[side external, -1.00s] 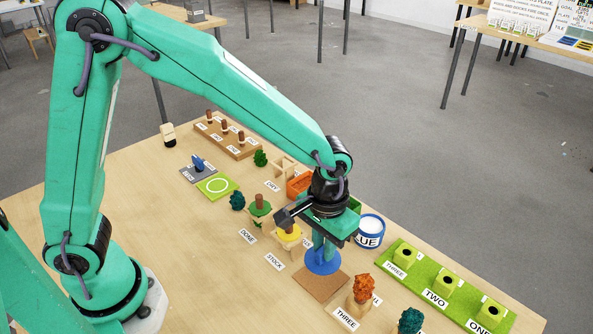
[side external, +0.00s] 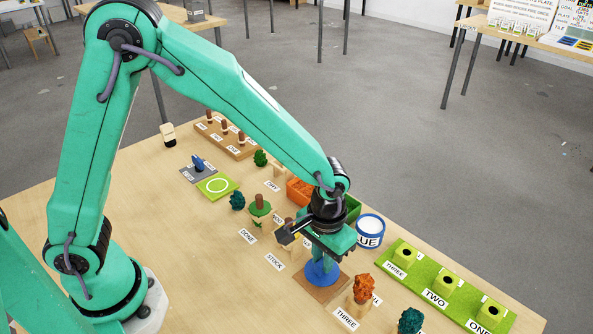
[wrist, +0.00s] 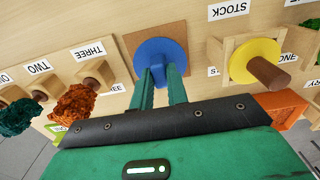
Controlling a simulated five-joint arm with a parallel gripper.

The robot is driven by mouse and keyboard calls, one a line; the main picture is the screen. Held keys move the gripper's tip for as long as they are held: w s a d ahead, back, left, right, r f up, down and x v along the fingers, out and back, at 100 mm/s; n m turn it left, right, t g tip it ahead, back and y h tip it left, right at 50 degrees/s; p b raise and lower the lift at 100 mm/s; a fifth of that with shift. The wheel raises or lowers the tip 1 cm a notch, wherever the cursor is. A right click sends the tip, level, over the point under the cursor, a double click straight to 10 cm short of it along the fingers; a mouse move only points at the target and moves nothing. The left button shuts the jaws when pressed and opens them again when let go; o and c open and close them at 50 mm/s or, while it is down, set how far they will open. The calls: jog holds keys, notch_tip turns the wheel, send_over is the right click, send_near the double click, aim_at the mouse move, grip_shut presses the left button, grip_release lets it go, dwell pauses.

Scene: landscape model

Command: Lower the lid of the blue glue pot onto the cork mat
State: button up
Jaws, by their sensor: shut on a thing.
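My gripper (side external: 322,256) points down, its fingers shut on the blue round lid (side external: 322,274). In the wrist view, the fingers (wrist: 162,80) meet at the lid's middle (wrist: 152,52). The lid looks level and is over the square brown cork mat (side external: 323,294), covering much of it. The mat's corners show around the lid in the wrist view (wrist: 131,42). The lid is very low; I cannot tell whether it touches the mat. The blue glue pot (side external: 369,232) stands open behind and to the right, its white inside showing.
An orange tree (side external: 363,289) on a wooden block is close to the mat's right side. A yellow disc with a brown peg (wrist: 255,62) is beside the mat. A green strip (side external: 441,281) with several holders lies to the right. An orange bin (side external: 299,191) stands behind.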

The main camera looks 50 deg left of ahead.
jog(key=shift+f, duration=0.8)
jog(key=shift+f, duration=0.1)
jog(key=o, duration=0.8)
jog(key=shift+o, duration=0.2)
jog(key=shift+r, duration=3.55)
